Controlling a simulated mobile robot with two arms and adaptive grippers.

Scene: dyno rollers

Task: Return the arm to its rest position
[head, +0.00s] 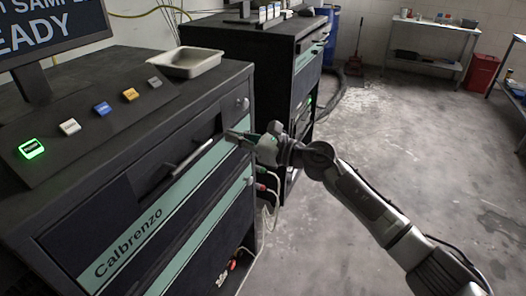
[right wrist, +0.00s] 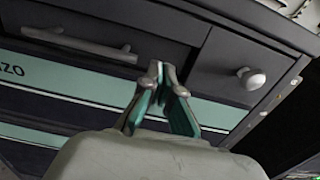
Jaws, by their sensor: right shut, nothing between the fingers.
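My right arm comes in from the right in the head view and reaches to the dark Calbrenzo cabinet (head: 110,210). My right gripper (head: 234,137) is shut and empty in front of the cabinet's upper front, just right of the long bar handle (head: 193,156). In the right wrist view the gripper's fingertips (right wrist: 164,73) are together, between the bar handle (right wrist: 80,44) on the left and the round knob (right wrist: 251,79) on the right. I cannot tell whether the fingertips touch the cabinet front. My left gripper is not in view.
A row of buttons, with a lit green one (head: 31,148), and a shallow tray (head: 186,62) sit on the cabinet top. A second dark cabinet (head: 262,45) stands behind. Cables (head: 268,190) hang beside the cabinet. The floor (head: 420,150) to the right is mostly clear.

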